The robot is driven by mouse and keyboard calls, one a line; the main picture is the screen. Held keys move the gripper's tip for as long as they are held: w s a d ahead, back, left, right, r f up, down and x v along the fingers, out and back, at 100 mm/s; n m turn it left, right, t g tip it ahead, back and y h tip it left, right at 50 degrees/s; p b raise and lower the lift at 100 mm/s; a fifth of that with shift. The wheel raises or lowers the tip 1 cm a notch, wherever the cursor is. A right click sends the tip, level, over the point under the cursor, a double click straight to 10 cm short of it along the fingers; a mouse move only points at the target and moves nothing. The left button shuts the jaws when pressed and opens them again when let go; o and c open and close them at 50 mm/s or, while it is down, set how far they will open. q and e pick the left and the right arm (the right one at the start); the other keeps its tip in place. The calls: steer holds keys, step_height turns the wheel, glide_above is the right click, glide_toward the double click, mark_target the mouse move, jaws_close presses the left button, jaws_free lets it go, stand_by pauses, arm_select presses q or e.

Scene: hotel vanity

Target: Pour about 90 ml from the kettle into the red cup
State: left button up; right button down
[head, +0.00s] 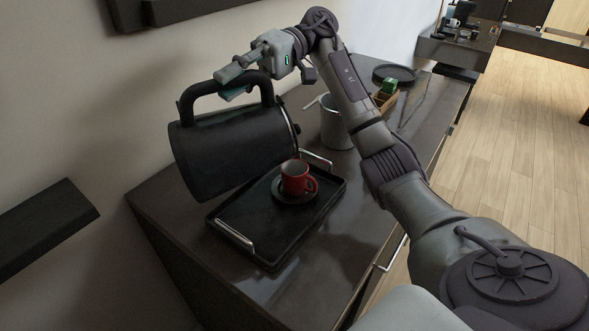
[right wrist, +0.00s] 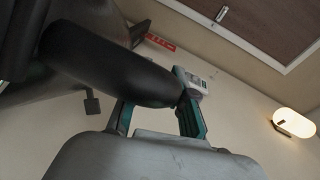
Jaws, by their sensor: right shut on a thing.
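The black kettle (head: 232,150) hangs in the air, tilted, above the left part of the black tray. My right gripper (head: 240,82) is shut on the kettle's handle, which also shows dark between the fingers in the right wrist view (right wrist: 105,65). The red cup (head: 296,178) stands upright on a dark saucer (head: 294,197) on the tray (head: 262,247). The kettle's lower right edge is close to the cup in the head view. I cannot tell whether any liquid is flowing or what is in the cup. My left gripper is not in view.
A grey bucket-like container (head: 336,124) stands behind the tray. Further back are a wooden box (head: 385,99) with green items and a round dark tray (head: 394,74). A dark ledge (head: 40,228) juts out at the left. The counter right of the tray is clear.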

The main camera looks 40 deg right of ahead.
mark_target(205, 94)
steer(key=shift+s+d+r+n+y+b, duration=0.2)
steer(key=shift+d+r+y+b, duration=0.2)
steer(key=shift+d+b, duration=0.35)
steer(key=shift+s+d+r+n+y+b, duration=0.25)
steer(key=shift+d+y+b, duration=0.2)
steer(key=shift+b, duration=0.4)
stand_by(1.0)
steer(key=shift+w, duration=0.1)
stand_by(0.8)
steer(key=a+h+p, duration=0.1)
steer(key=p, duration=0.1)
steer(key=w+a+f+p, duration=0.1)
steer(key=a+p, duration=0.1)
steer(key=p, duration=0.1)
steer(key=a+m+h+p, duration=0.1)
steer(key=a+p, duration=0.1)
steer(key=shift+w+a+f+h, duration=0.15)
steer(key=shift+w+f+h, duration=0.05)
steer(key=shift+f+h, duration=0.15)
steer(key=shift+w+a+f, duration=0.1)
steer(key=shift+a+f, duration=0.1)
steer(key=shift+f, duration=0.15)
steer(key=a+p, duration=0.1)
steer(key=p, duration=0.1)
steer(key=shift+w+a+m+h+p, duration=0.1)
steer(key=shift+w+m+h+p, duration=0.15)
steer(key=shift+h+p, duration=0.15)
steer(key=shift+s+f, duration=0.1)
steer(key=shift+f, duration=0.05)
